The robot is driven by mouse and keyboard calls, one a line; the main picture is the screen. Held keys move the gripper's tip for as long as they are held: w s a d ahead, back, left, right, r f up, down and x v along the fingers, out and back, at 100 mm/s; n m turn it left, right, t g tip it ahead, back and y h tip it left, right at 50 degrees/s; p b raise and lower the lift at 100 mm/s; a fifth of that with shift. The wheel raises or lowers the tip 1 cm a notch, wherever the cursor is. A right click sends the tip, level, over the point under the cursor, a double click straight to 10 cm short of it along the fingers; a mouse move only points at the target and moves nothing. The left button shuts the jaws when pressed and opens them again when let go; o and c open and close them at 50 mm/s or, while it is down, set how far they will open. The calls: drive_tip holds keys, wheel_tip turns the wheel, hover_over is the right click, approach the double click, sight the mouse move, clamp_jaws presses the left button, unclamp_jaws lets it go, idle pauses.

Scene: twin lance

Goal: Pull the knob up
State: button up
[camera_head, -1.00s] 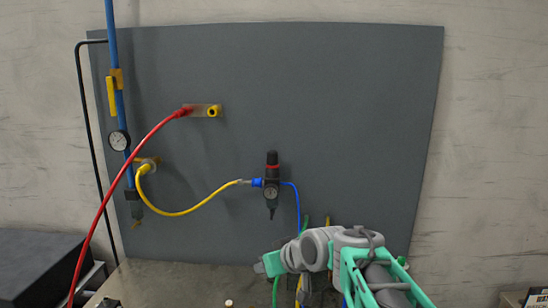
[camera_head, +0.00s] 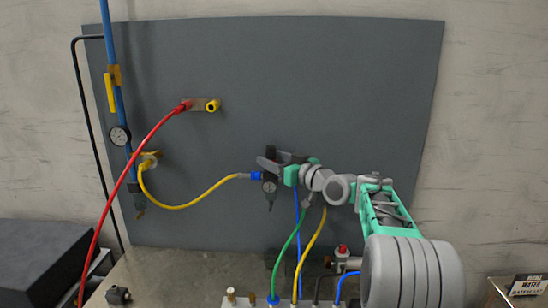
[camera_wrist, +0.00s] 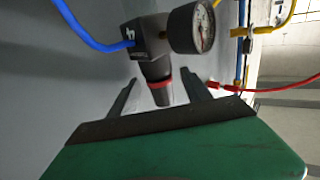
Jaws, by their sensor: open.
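The black regulator (camera_head: 271,178) with its small round gauge is mounted on the grey panel. My gripper (camera_head: 276,158) is at its top, and its fingers and palm hide most of the knob there. In the wrist view the black knob (camera_wrist: 162,98) with a red ring projects from the regulator body (camera_wrist: 148,42) toward my palm. My open gripper (camera_wrist: 161,79) has one finger on each side of the knob. Gaps show between the fingers and the knob, so it is not gripped.
A yellow hose (camera_head: 205,197) joins the regulator from the left, and a blue hose (camera_head: 298,225) hangs on its right. A red hose (camera_head: 130,165) crosses the left side. Fittings and a red-capped valve (camera_head: 342,250) stand on the bench below.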

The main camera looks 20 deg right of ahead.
drive_tip(key=shift+c, duration=0.4)
clamp_jaws()
idle(0.9)
